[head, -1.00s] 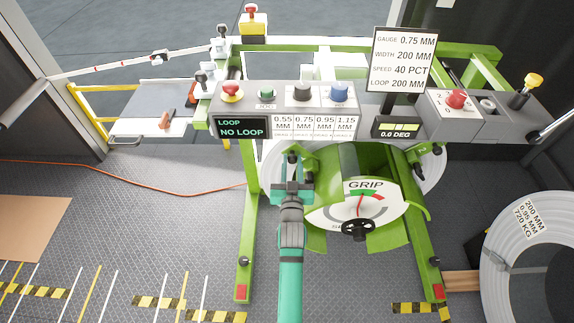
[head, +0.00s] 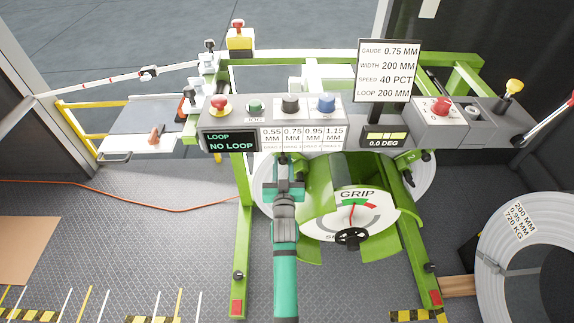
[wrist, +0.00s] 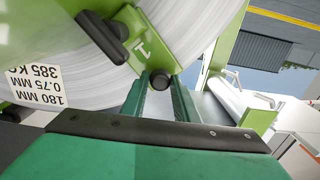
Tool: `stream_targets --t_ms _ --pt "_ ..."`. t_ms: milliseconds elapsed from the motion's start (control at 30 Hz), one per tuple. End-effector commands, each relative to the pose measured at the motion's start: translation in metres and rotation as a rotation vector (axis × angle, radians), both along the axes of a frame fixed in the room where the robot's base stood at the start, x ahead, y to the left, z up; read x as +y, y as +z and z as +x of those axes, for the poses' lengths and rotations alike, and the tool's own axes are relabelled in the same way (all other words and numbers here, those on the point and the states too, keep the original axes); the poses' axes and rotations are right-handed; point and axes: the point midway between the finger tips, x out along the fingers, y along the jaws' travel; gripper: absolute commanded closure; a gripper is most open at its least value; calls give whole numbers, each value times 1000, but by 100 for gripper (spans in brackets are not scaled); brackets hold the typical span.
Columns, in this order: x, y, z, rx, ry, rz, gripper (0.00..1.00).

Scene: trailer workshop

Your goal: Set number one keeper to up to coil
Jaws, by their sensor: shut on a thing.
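In the wrist view, a green keeper arm marked 1 (wrist: 143,47) lies in front of the pale coil face (wrist: 195,30). Its round black knob (wrist: 160,80) sits at the tips of my gripper (wrist: 168,88), whose fingers are shut on it. A black handle (wrist: 101,36) stands off the upper left of the arm. In the head view, my gripper (head: 284,178) reaches up to the left side of the coil (head: 262,188) and hides most of keeper one. Keeper two (head: 412,160), marked 2, shows on the right side with a black knob.
The GRIP dial (head: 353,208) and its black handwheel (head: 351,236) stand right of my gripper. The control box (head: 270,125), reading NO LOOP, is just above it. A spare coil (head: 530,235) stands at right.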

Motion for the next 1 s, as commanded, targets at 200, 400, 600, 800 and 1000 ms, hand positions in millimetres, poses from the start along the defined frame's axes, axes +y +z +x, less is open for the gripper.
stream_targets --t_ms 200,400,600,800,1000 --pt "0 1 2 0 0 0 66" --pt "1 1 2 -1 1 0 54" --pt "1 1 -1 -1 1 0 54" --pt "1 0 -23 0 1 0 54" --pt "0 0 -60 1 0 0 54"
